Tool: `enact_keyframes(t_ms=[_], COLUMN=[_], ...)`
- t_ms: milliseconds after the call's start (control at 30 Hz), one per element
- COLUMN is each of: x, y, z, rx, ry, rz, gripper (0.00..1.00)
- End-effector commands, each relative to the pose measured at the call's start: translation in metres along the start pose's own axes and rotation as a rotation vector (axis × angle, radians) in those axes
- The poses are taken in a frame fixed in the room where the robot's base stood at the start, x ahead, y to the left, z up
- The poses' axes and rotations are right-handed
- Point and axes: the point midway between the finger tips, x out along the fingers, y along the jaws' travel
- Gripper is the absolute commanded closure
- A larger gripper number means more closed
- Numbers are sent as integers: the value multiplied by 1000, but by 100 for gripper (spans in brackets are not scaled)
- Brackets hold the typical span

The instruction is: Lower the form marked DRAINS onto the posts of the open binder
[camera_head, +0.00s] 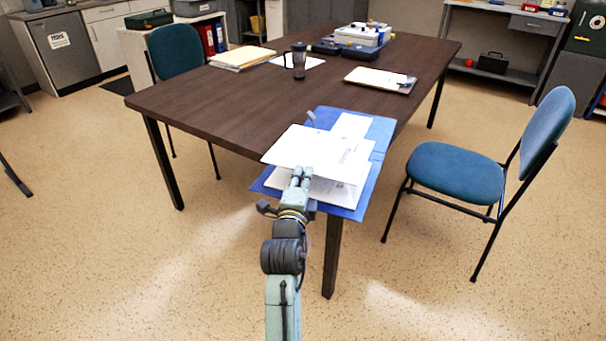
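The open binder (372,178) is blue and lies at the near right corner of the dark table, with white sheets (335,190) on it. A white form (308,146) is above these sheets, its near edge at my gripper's fingertips (302,175). My gripper looks shut on that edge. Print shows near the form's right side, but it is too small to read as DRAINS. A small grey lever (311,117) sticks up behind the form's far edge. The posts are hidden, and the gap between form and binder cannot be judged.
On the table (215,105) are a dark mug (299,60), a folder stack (242,57), a clipboard (380,79) and a tray of items (362,36). A blue chair (455,172) stands right of the binder. The table's left part is clear.

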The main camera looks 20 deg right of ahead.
Motion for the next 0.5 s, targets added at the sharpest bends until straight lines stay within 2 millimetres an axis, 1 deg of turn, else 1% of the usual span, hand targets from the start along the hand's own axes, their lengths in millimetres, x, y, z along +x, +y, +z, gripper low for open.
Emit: enact_keyframes(t_ms=[33, 500], x=[0, -1], y=[5, 32], z=[0, 0], rx=[-1, 0], ry=[0, -1], rz=[-1, -3], gripper=[100, 100])
